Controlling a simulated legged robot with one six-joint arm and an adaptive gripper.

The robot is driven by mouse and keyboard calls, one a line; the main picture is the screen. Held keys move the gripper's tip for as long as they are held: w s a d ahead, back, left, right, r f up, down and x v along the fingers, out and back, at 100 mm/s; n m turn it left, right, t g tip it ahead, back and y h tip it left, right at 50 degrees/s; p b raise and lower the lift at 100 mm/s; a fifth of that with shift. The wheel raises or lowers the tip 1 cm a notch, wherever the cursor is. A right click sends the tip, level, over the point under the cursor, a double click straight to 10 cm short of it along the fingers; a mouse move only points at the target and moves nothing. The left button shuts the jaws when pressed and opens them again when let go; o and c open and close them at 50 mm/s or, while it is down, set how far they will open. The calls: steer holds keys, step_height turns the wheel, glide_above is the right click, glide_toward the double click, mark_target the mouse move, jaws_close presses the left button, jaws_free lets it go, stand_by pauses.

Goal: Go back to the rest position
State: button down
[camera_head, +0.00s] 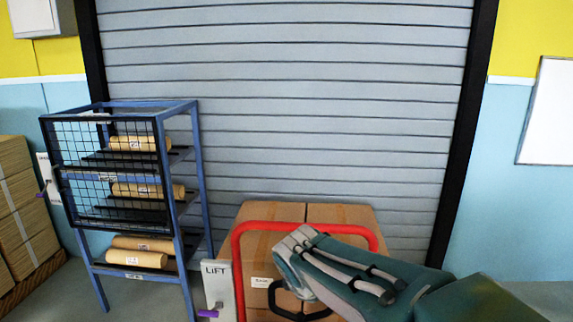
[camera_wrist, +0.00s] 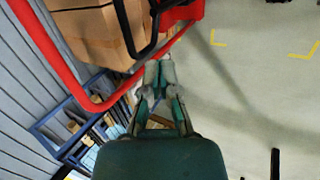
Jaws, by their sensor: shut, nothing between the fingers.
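My gripper (camera_wrist: 158,75) shows in the wrist view with its fingertips together and nothing between them. It is beside a red tube frame (camera_wrist: 52,62) and cardboard boxes (camera_wrist: 98,27). In the head view my green arm reaches in from the lower right, in front of the boxes (camera_head: 340,215) and the red frame (camera_head: 235,262). The fingertips cannot be made out in the head view. A blue rack (camera_head: 199,190) with a black mesh front holds several kraft paper rolls (camera_head: 147,191) on its shelves.
A sign reading LIFT (camera_head: 216,285), with a purple part, stands by the red frame. Stacked cartons (camera_head: 18,205) are at the far left. A grey roller shutter (camera_head: 290,110) closes the back. Bare floor with yellow marks (camera_wrist: 218,42) lies right in the wrist view.

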steer(key=s+d+m, duration=0.5)
steer(key=s+m, duration=0.3)
steer(key=s, duration=0.2)
steer(key=s+d+m+y, duration=0.1)
steer(key=s+d+m, duration=0.4)
steer(key=s+m, duration=0.3)
steer(key=shift+s+d+r+y, duration=0.3)
steer(key=shift+s+r, duration=0.05)
steer(key=shift+s, duration=0.5)
